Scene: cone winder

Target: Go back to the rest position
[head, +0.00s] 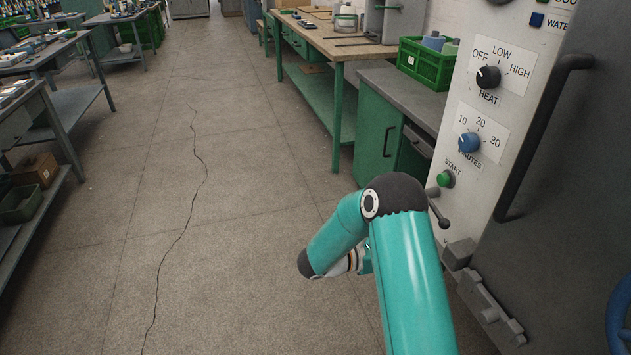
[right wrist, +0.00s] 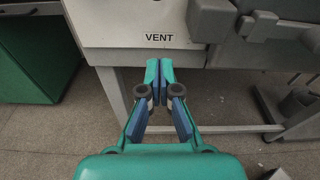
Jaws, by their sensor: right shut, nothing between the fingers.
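My right arm (head: 405,260) comes in from the bottom right of the head view, bent at its elbow beside the machine front. My right gripper (right wrist: 159,88) shows in the right wrist view with its teal and blue fingers together and nothing between them. It is in front of the machine's underside, below a plate marked VENT (right wrist: 158,37). In the head view the right gripper's fingers are hidden behind the arm. My left arm and left gripper are not in view.
The machine panel (head: 462,185) has a heat knob (head: 488,77), a blue minutes knob (head: 469,142), a green start button (head: 446,179) and a door handle (head: 540,135). A green workbench (head: 338,100) stands behind. Benches line the left. The cracked concrete floor (head: 190,220) is clear.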

